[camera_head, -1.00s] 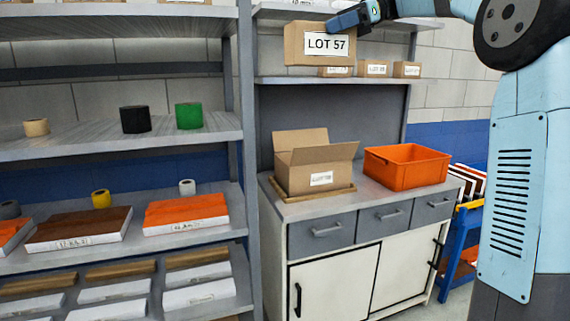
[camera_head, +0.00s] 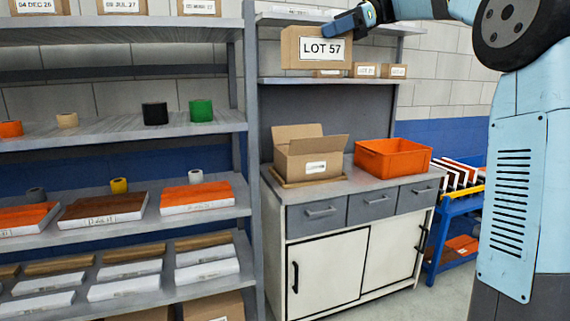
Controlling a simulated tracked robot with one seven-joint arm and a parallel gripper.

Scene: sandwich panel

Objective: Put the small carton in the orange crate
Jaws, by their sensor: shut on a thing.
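The small carton (camera_head: 298,50) is a brown box with a white label reading LOT 57. It is held up at the top of the view, in front of the shelf above the cabinet. My gripper (camera_head: 342,24) has blue fingers and is shut on the carton's upper right side. The orange crate (camera_head: 392,172) stands on the cabinet top, below and to the right of the carton. Its open top faces up, and its inside floor is mostly hidden.
An open cardboard box (camera_head: 310,168) sits on a wooden tray left of the crate. Smaller cartons (camera_head: 366,70) stand on the shelf (camera_head: 330,80) behind. A tall rack (camera_head: 120,128) with tape rolls and panels is at left. A blue cart (camera_head: 447,215) stands right of the cabinet.

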